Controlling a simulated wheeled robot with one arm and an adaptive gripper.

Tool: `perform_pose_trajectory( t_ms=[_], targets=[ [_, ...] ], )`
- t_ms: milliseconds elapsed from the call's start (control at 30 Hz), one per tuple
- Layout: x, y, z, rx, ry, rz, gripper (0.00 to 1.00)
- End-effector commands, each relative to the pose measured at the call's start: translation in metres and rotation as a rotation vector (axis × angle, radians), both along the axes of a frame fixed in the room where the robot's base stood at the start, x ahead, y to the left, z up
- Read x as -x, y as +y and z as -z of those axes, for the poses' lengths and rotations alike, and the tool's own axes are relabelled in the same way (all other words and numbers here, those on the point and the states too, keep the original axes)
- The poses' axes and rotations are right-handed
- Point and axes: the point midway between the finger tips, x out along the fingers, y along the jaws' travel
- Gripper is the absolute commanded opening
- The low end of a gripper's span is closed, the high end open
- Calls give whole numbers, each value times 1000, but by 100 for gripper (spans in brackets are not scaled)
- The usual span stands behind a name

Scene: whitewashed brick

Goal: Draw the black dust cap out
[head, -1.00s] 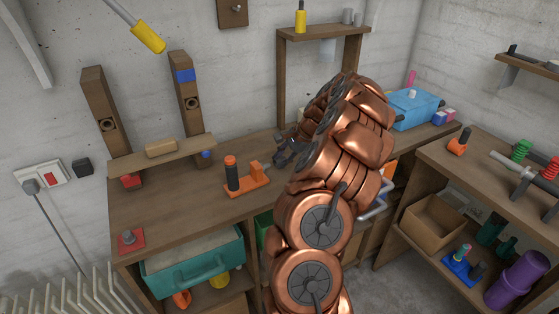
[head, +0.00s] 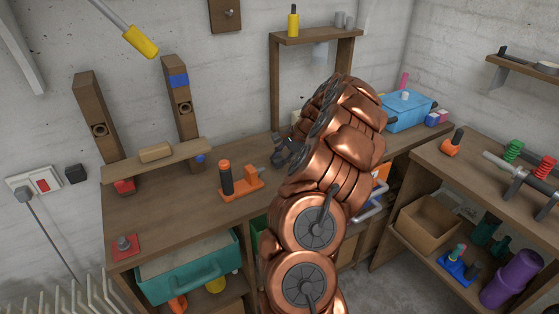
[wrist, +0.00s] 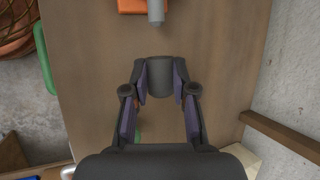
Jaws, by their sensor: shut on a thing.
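The black dust cap (wrist: 159,76) is a short dark cylinder between the fingertips of my gripper (wrist: 160,92) in the wrist view. My gripper is shut on it. A grey peg (wrist: 155,11) on an orange block (wrist: 131,6) lies ahead of the cap, with a clear gap between them. In the head view the orange fixture (head: 240,189) sits on the wooden bench with its grey peg (head: 265,169) facing right. My gripper (head: 281,150) is to the right of it, over the bench; the cap cannot be made out there.
A wooden shelf frame (head: 275,85) stands behind my arm, and a blue box (head: 408,110) is to the right. The bench (head: 175,215) left of the fixture is mostly clear.

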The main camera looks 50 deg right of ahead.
Motion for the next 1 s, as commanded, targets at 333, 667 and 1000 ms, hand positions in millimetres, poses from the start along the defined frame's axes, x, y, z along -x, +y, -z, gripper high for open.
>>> perform_pose_trajectory(
  t_ms=[333, 667, 1000],
  targets=[
    [0, 0, -18, 0, 0, -1, 0],
    [0, -1, -34, 2, -1, 0, 0],
    [0, -1, -50, 3, -1, 2, 0]
  ],
)
